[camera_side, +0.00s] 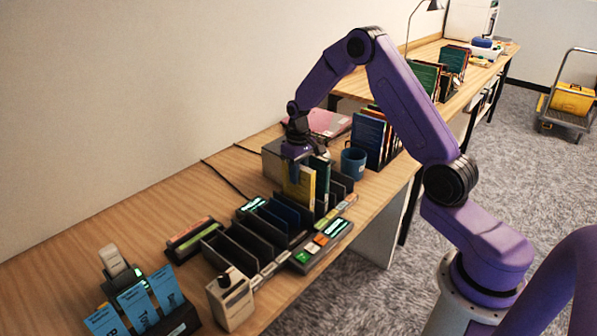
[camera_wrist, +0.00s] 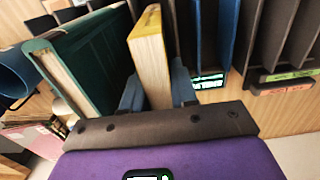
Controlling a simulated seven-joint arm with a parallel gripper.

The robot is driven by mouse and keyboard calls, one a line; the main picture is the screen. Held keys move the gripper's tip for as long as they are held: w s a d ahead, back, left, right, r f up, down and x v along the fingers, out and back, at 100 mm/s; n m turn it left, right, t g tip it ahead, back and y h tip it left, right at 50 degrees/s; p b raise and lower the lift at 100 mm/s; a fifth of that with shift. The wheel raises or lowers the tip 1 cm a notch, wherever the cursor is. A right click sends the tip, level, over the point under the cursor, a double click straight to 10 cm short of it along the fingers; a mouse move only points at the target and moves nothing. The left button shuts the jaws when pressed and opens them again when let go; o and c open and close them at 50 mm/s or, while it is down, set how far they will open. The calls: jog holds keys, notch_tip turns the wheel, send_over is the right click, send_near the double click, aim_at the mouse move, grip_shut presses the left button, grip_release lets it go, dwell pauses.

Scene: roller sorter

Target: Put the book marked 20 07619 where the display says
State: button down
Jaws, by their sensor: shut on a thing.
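My gripper (camera_side: 297,160) is shut on a yellow book (camera_side: 299,186) and holds it upright at the sorter. In the wrist view the yellow book (camera_wrist: 150,60) stands between my gripper's two blue fingers (camera_wrist: 158,92). Its marking cannot be read. The dark roller sorter (camera_side: 237,246) has several upright slots in a row. A dark green book (camera_wrist: 85,62) stands right beside the yellow one, and it also shows in the side view (camera_side: 321,178). A lit green display (camera_side: 333,228) sits at the sorter's front; its text is too small to read.
A blue mug (camera_side: 353,162) and a row of books (camera_side: 371,138) stand behind the sorter to the right. A holder with blue leaflets (camera_side: 137,300) and a grey device (camera_side: 231,298) stand at the front left. The table left of the sorter is mostly clear.

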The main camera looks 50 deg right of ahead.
jog(key=shift+f, duration=0.2)
jog(key=c, duration=0.8)
grip_release()
notch_tip(320, 180, up, 18)
jog(key=shift+f, duration=0.25)
